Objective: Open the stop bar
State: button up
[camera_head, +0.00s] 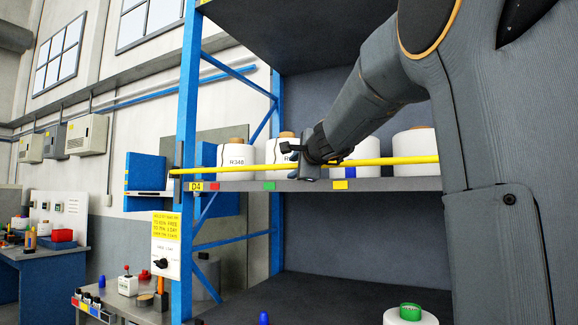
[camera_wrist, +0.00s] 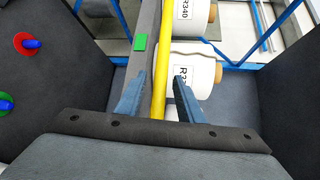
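The yellow stop bar (camera_head: 400,161) runs level across the front of the middle shelf, in front of the white bobbins. Its left end lies at the blue post. In the wrist view the bar (camera_wrist: 162,85) runs lengthwise between the two blue-grey fingers of my gripper (camera_wrist: 158,78). The fingers stand apart, with gaps visible on both sides of the bar. Whether the bar is fully within the fingers' depth is hard to tell.
White bobbins (camera_head: 236,155) stand on the middle shelf (camera_head: 380,184) behind the bar. The blue rack post (camera_head: 186,110) stands at the left. A bobbin with a green top (camera_head: 410,313) is below. A control panel (camera_head: 165,245) hangs beside the post.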

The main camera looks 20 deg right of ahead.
jog(key=shift+w, duration=0.2)
grip_shut()
jog(key=shift+f, duration=0.15)
notch_tip(320, 180, down, 8)
jog(key=b, duration=0.9)
grip_release()
